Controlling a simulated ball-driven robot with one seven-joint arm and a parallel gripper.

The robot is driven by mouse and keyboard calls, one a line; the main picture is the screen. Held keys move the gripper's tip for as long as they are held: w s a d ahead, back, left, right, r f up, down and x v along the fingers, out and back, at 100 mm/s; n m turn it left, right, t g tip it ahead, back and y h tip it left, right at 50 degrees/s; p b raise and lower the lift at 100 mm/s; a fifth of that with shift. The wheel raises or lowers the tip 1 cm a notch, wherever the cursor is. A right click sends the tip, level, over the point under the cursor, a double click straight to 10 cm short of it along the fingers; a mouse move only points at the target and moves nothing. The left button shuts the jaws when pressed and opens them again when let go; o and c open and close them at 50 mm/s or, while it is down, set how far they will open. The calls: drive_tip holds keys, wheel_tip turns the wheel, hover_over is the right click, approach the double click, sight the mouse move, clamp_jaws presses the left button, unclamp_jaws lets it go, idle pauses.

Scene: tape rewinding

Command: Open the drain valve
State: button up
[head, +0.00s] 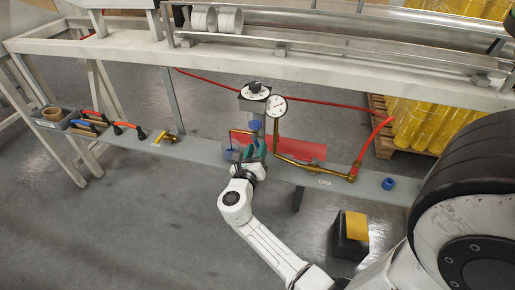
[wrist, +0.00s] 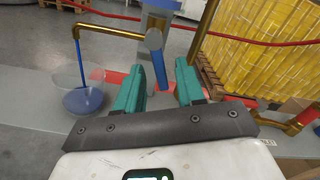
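A brass pipe (wrist: 108,32) ends at a grey round valve body (wrist: 154,40) in the wrist view. A blue lever (wrist: 160,68) hangs down from it, slightly tilted. My gripper (wrist: 160,80) has its teal fingers apart, one on each side of the lever's lower end; contact cannot be told. A clear cup (wrist: 68,80) with blue liquid stands to the left under the pipe's bent end, with a thin blue line running down into it. In the head view my gripper (head: 255,150) is at the grey post with gauges (head: 257,105), largely hiding the lever.
A grey bench (head: 205,150) runs across the head view, with red-handled tools (head: 95,117) and a brass fitting (head: 165,137) left. A red plate (head: 305,150), brass pipe (head: 315,167) and blue ring (head: 388,184) lie right. A rail (head: 330,45) with rolls is above.

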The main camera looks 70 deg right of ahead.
drive_tip(key=shift+d, duration=1.05)
clamp_jaws()
